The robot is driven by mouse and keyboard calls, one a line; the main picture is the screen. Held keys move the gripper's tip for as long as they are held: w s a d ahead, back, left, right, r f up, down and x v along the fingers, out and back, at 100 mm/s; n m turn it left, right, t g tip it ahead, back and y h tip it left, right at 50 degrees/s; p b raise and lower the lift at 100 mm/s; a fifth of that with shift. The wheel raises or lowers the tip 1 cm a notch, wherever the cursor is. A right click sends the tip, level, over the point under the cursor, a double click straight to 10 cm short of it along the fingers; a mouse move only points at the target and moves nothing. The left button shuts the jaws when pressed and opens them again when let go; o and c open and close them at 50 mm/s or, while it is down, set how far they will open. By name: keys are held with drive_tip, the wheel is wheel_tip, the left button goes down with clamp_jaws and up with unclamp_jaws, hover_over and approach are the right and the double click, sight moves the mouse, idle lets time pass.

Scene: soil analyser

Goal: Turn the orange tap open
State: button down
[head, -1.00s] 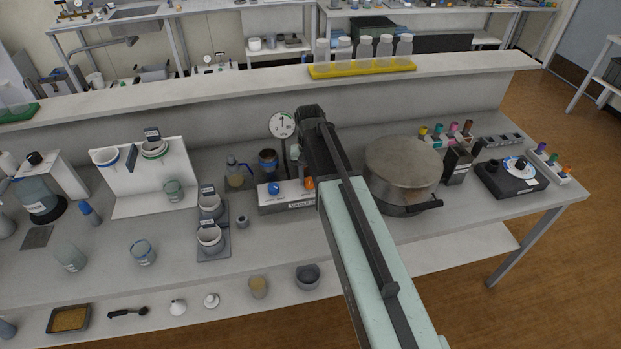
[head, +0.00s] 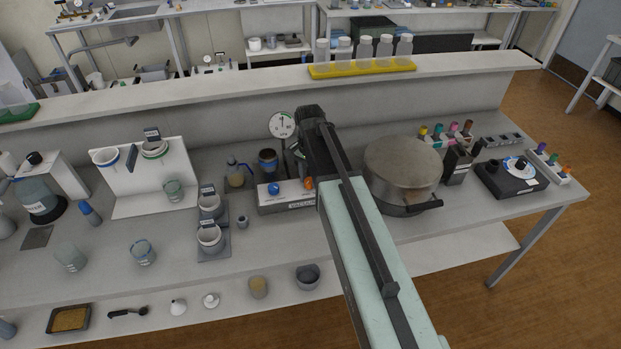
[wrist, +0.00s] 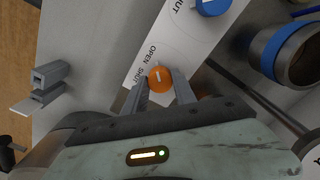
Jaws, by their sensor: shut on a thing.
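The orange tap (wrist: 159,79) is a round knob with a short white mark, on a white panel printed OPEN and SHUT. My gripper (wrist: 160,91) is shut on it, one finger on each side, in the wrist view. The white mark lies nearer the OPEN and SHUT words' side than I can read exactly. In the head view the orange tap (head: 308,183) shows at the right end of the white vacuum box (head: 290,207), beside my arm. My fingers are mostly hidden there behind the wrist.
A blue tap (head: 273,188) sits left on the same box; it also shows in the wrist view (wrist: 212,5). A dial gauge (head: 282,124) stands behind. A large metal pot (head: 402,170) stands close to the right of my arm.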

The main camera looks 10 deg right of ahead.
sight(309, 181)
idle(0.4)
drive_tip(key=c, duration=1)
unclamp_jaws()
wheel_tip(309, 181, up, 8)
drive_tip(key=p, duration=0.8)
drive_tip(key=shift+f, duration=0.1)
